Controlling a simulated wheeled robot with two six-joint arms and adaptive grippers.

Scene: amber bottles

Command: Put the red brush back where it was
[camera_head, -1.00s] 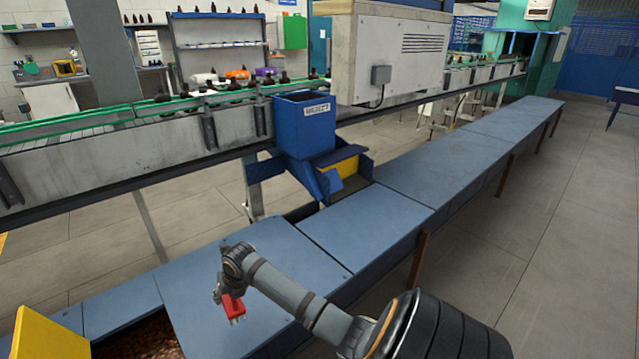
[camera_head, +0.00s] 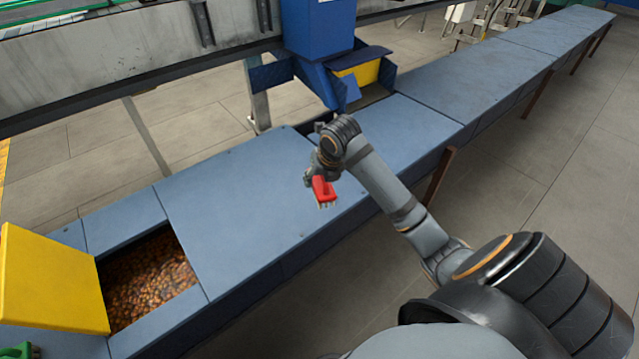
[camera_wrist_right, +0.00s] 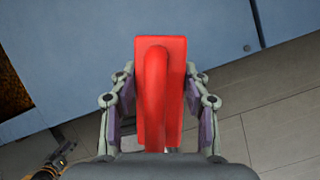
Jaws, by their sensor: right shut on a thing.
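The red brush (camera_head: 323,191) is a small red block with a handle and pale bristles pointing down. My right gripper (camera_head: 318,178) is shut on it and holds it above the blue covered bench (camera_head: 240,190). In the right wrist view the brush (camera_wrist_right: 174,95) fills the middle, its arched handle towards the camera, with the fingers of my right gripper (camera_wrist_right: 160,105) on either side of it. My left gripper is not in view.
A yellow panel (camera_head: 50,280) stands at the lower left beside an opening full of amber pieces (camera_head: 150,275). A green object (camera_head: 18,351) shows at the lower left corner. A blue chute (camera_head: 318,35) with a yellow part stands behind the bench. The bench top to the right is bare.

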